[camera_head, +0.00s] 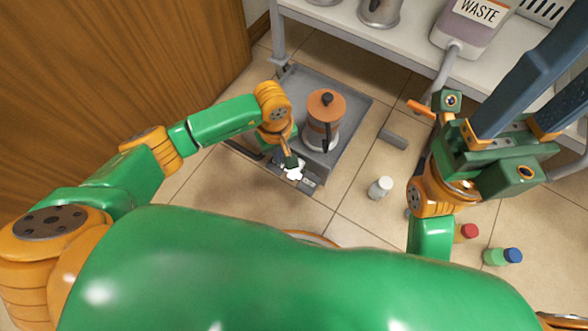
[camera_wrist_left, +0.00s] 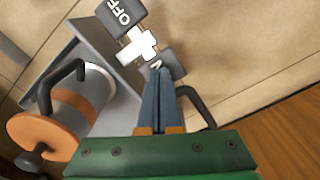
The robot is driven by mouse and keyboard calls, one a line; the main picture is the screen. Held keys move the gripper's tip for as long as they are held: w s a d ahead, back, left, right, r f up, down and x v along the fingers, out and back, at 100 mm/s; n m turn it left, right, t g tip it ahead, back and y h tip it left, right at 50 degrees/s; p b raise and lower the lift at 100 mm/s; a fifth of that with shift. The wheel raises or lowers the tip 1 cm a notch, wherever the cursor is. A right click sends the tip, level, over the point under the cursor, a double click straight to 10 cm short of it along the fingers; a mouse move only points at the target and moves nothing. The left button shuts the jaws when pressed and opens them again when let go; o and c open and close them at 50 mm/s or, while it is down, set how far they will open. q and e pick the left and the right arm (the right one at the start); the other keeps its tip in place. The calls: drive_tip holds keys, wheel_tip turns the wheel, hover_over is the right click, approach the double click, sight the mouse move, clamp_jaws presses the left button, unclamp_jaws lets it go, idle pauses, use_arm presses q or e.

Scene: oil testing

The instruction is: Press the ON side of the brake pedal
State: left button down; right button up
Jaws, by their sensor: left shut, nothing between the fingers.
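The brake pedal shows in the left wrist view as a dark OFF plate (camera_wrist_left: 122,14), a white cross-shaped piece (camera_wrist_left: 137,45) and a dark ON plate (camera_wrist_left: 174,64) in a row. In the head view the white piece (camera_head: 293,174) is at the near end of a grey cart (camera_head: 352,96). My left gripper (camera_head: 292,163) is shut and empty, pointing down at the pedal. In the left wrist view its fingertips (camera_wrist_left: 158,72) overlap the ON plate and partly hide its lettering; I cannot tell whether they touch. My right gripper (camera_head: 553,88) is open and empty, away at the right.
An orange-lidded metal pot (camera_head: 325,107) stands on the cart close to my left gripper. A waste container (camera_head: 472,25) is on the white bench. A white bottle (camera_head: 380,188) stands on the tiled floor. A wooden panel (camera_head: 120,70) is at the left.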

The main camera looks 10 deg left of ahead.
use_arm(q)
drive_tip(key=shift+f+b, duration=1)
drive_tip(key=shift+f, duration=0.1)
idle(0.3)
wheel_tip(320, 180, up, 7)
drive_tip(key=p, duration=0.6)
drive_tip(key=shift+r, duration=0.15)
